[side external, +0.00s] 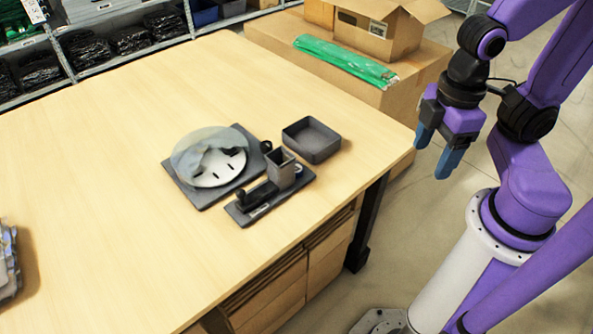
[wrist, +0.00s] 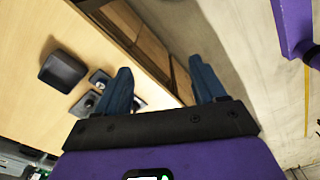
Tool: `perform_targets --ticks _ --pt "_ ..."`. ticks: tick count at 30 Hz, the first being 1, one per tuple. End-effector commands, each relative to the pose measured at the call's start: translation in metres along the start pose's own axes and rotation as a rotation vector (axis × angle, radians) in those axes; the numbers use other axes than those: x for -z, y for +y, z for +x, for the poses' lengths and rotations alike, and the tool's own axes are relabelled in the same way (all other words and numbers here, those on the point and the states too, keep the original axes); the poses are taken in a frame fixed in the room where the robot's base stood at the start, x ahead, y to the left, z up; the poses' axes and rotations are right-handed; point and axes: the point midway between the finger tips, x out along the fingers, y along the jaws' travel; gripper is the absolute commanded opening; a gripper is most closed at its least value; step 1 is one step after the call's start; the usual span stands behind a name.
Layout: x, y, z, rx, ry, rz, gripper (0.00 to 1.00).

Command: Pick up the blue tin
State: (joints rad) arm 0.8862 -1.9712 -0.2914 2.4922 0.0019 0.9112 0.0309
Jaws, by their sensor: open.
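I cannot make out a blue tin on the table in either view. My gripper (side external: 432,158) is open and empty, its two blue fingers pointing down, off the right edge of the table. The fingers also show in the wrist view (wrist: 159,66), spread apart with nothing between them. On the table in the side view are a dark square tray (side external: 312,140), a grey base with a round clear-covered plate (side external: 212,163), and a dark stand with a square cup (side external: 283,172). The tray shows in the wrist view (wrist: 63,70) left of the fingers, and part of the stand is hidden by the left finger.
The wooden table (side external: 110,130) is mostly clear. A grey stack (side external: 8,262) sits at its left edge. Cardboard boxes with a green packet (side external: 345,60) stand behind the right edge. Shelves (side external: 135,65) with dark packs and a blue bin (side external: 203,13) line the back.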

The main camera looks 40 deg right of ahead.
Motion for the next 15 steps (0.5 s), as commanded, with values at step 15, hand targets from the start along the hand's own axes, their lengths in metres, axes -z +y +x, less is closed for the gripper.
perform_targets --ticks 15 --pt "0.108 0.091 0.019 -0.014 -0.011 1.082 0.7"
